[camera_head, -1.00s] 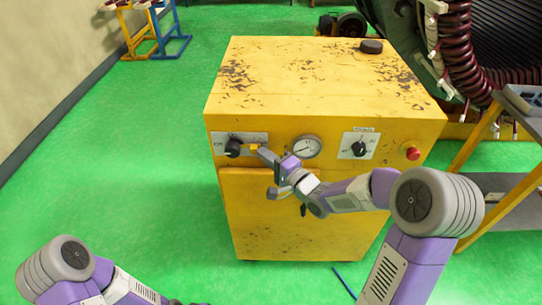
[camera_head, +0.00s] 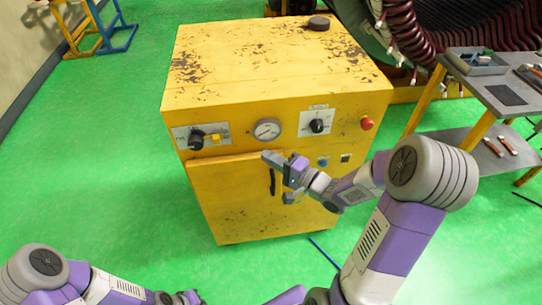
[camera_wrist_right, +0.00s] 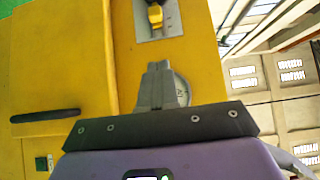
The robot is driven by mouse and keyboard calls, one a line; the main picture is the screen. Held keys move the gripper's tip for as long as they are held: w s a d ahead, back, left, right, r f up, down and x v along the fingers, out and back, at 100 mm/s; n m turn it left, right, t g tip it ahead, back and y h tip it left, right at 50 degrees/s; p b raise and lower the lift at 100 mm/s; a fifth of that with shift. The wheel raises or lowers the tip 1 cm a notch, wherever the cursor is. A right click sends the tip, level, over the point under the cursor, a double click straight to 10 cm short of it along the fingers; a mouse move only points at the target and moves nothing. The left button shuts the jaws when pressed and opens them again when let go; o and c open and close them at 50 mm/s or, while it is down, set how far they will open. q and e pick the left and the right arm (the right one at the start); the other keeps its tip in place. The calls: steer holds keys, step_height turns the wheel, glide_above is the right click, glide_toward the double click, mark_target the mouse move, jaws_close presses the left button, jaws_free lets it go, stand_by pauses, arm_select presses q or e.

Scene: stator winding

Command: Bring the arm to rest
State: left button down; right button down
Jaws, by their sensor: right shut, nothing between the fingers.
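My right gripper (camera_head: 268,157) is in front of the yellow cabinet (camera_head: 205,215), below the round gauge (camera_head: 267,129) and near the top of the cabinet door. In the right wrist view its fingers (camera_wrist_right: 157,85) are together and empty, partly covering the gauge (camera_wrist_right: 182,90). The left panel has a black knob (camera_head: 196,139) and a small yellow handle (camera_head: 214,138); the handle also shows in the wrist view (camera_wrist_right: 155,16). My left arm enters at the lower left; its gripper does not show.
The cabinet front also has a right black knob (camera_head: 317,125), a red button (camera_head: 367,123) and a dark door handle (camera_head: 272,181). A grey worktable (camera_head: 465,160) with tools stands at the right. Green floor is clear left of the cabinet.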

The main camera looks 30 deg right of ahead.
stand_by(0.5)
steer(key=s+a+f+n+g+h, duration=0.1)
steer(key=a+f+n+g+h, duration=0.2)
steer(key=f, duration=0.8)
steer(key=a+f+n+g, duration=0.1)
steer(key=a+f+g, duration=0.3)
steer(key=f, duration=0.6)
steer(key=s+a+f+n+g, duration=0.3)
steer(key=s+f, duration=0.3)
steer(key=s, duration=0.2)
steer(key=s+a+f+n+g+p, duration=0.1)
steer(key=s+a+f+n+g, duration=0.2)
steer(key=s+a+f+g, duration=0.2)
steer(key=s+f, duration=0.1)
steer(key=s, duration=0.2)
steer(key=shift+s+f+g+h, duration=0.15)
steer(key=shift+g+h, duration=0.15)
steer(key=shift+g, duration=0.1)
steer(key=shift+a, duration=0.1)
